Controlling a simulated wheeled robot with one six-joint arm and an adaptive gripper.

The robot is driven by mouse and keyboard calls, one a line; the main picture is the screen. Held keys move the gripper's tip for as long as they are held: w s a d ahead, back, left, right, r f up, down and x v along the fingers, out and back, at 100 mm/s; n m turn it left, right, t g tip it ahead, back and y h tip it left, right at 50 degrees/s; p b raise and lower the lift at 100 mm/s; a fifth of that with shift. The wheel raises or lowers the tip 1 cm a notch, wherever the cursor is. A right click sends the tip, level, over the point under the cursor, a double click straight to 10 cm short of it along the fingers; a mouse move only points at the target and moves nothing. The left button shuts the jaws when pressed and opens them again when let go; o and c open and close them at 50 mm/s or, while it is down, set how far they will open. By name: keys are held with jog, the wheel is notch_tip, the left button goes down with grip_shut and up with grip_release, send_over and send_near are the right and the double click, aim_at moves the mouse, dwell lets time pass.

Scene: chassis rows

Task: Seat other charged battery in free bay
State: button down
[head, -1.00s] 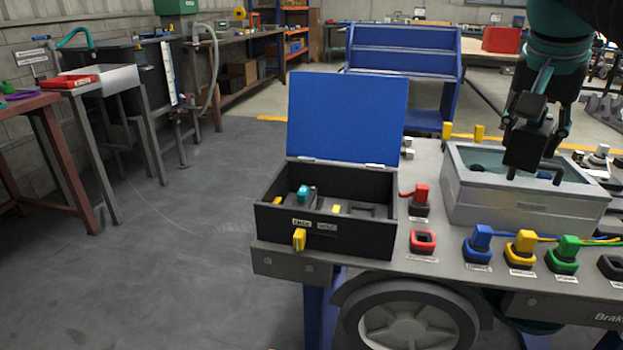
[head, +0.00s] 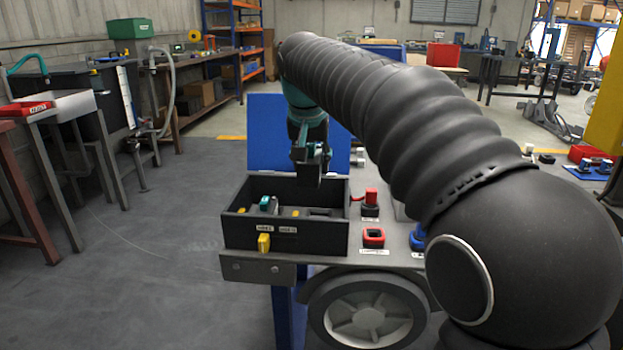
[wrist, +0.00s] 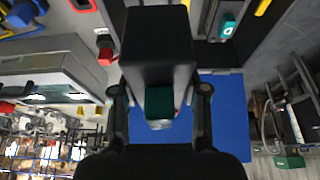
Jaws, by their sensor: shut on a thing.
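My gripper (head: 310,150) is shut on a black block-shaped battery (wrist: 158,45) with a dark green grip tab (wrist: 160,102) between the fingers in the wrist view. In the head view the held battery (head: 308,174) hangs above the back right part of the open black battery box (head: 285,238), apart from its floor. Inside the box, on the left, a teal-topped battery (head: 265,202) is seated; its teal top also shows in the wrist view (wrist: 228,25). The bay floor under the held battery is partly hidden by the box wall.
The raised blue lid (head: 264,130) stands behind the box. A yellow latch (head: 264,243) sticks out at its front. Red connectors (head: 371,200) and a red-rimmed socket (head: 373,236) are right of the box. My arm covers the grey tray and most of the bench's right side.

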jog(key=b+x, duration=0.1)
jog(key=x, duration=0.4)
jog(key=w+b+x, duration=0.1)
jog(key=b+x, duration=0.1)
jog(key=x, duration=0.4)
jog(key=b+x, duration=0.2)
jog(key=x, duration=0.4)
jog(key=shift+w+d+r, duration=0.15)
jog(key=shift+w+d, duration=0.1)
jog(key=shift+d, duration=0.05)
jog(key=shift+s+r, duration=0.1)
dwell(0.6)
jog(key=shift+f+b, duration=0.45)
jog(key=shift+f, duration=0.6)
jog(key=shift+s+f, duration=0.15)
jog(key=shift+f, duration=0.35)
jog(key=c, duration=0.5)
grip_release()
